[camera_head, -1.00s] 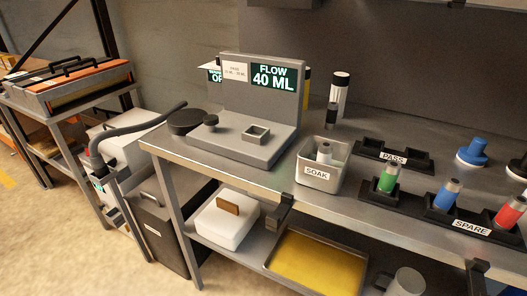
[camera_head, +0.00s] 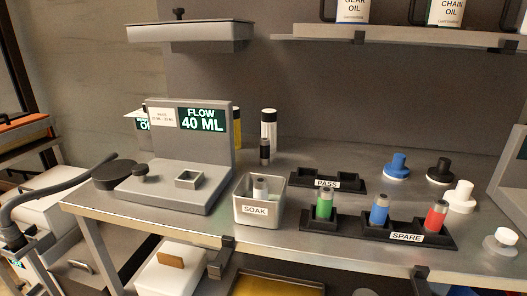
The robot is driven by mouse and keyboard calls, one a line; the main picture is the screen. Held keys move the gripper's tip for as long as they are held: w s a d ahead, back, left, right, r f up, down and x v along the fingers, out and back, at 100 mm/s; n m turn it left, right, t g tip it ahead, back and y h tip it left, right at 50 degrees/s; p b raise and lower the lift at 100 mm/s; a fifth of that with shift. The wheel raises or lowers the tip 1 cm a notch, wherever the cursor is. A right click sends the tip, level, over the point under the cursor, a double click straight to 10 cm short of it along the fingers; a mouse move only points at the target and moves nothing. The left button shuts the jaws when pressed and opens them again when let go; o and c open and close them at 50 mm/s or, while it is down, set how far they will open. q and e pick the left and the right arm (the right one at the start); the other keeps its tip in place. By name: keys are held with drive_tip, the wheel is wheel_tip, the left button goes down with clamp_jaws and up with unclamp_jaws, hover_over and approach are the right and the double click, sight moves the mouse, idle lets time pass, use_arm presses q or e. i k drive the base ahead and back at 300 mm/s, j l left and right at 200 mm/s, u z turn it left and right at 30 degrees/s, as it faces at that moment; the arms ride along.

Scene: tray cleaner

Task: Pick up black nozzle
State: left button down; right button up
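A small dark cylinder with a grey band (camera_head: 264,152), which looks like the black nozzle, stands upright at the back of the metal bench, just in front of a white bottle (camera_head: 269,128). A black knob-like piece on a pale base (camera_head: 440,170) also stands at the back right. A grey nozzle (camera_head: 261,188) stands in the grey SOAK bin (camera_head: 277,214). Green (camera_head: 324,204), blue (camera_head: 380,209) and red (camera_head: 436,216) nozzles stand upright in black holders, the blue and red ones in the SPARE rack (camera_head: 407,237). Neither of my grippers is in view.
The grey flow station (camera_head: 190,150) with its 40 ML sign stands at the left. The PASS rack (camera_head: 345,184) looks empty. Blue (camera_head: 397,165) and white (camera_head: 461,195) knob-like pieces stand at right. A shelf (camera_head: 400,37) hangs above the bench.

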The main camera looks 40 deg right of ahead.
sight(265, 143)
drive_tip(key=k+l+u, duration=0.25)
drive_tip(key=k+u, duration=0.15)
drive_tip(key=k, duration=0.25)
drive_tip(key=k+u, duration=0.4)
drive_tip(key=k, duration=0.25)
